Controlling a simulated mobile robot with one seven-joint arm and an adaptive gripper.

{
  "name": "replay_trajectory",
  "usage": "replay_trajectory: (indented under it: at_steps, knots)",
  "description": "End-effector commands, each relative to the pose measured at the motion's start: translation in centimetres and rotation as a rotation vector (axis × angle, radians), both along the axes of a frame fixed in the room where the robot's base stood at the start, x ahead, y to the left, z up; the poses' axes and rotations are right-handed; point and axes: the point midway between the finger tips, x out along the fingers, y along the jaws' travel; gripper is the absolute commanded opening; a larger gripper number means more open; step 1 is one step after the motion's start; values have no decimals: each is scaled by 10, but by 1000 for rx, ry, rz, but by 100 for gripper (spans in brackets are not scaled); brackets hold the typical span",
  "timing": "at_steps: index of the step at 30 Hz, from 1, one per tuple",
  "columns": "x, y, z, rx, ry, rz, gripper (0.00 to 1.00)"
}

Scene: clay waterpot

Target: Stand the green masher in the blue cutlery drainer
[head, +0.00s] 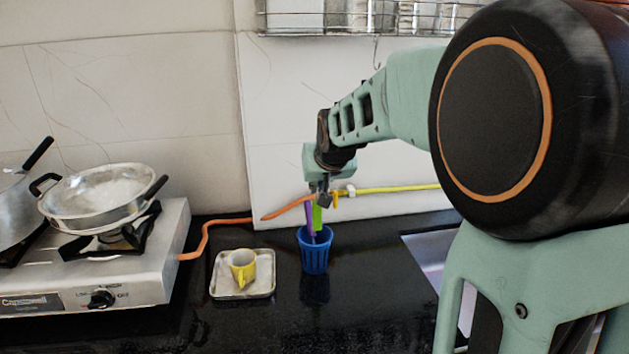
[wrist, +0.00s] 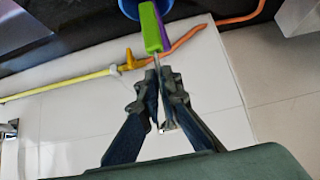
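The green masher (head: 317,217) hangs handle down from my gripper, over or just inside the mouth of the blue cutlery drainer (head: 315,257). I cannot tell how deep the handle reaches. In the wrist view, its green handle (wrist: 151,29) points away from my gripper (wrist: 162,72), and its thin metal shaft runs between the nearly closed fingertips. A purple-handled utensil (head: 309,214) is right beside the green handle and leans in the drainer; it also shows in the wrist view (wrist: 163,27). The drainer is upright on the black counter and partly cut off in the wrist view (wrist: 131,8).
A square tray (head: 226,292) with a yellow mug (head: 242,267) stands left of the drainer. A steel stove (head: 140,265) with pans is further left. An orange hose (head: 207,235) and yellow pipe (head: 395,188) run behind. A sink (head: 430,248) lies right. The counter in front is clear.

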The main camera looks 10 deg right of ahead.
Motion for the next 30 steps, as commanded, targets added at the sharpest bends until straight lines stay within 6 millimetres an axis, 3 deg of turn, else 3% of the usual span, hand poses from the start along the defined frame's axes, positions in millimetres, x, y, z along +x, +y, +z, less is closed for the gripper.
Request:
replay_trajectory:
  at_steps: [30]
  knots:
    - [0,0,-85,1,0,-1,0]
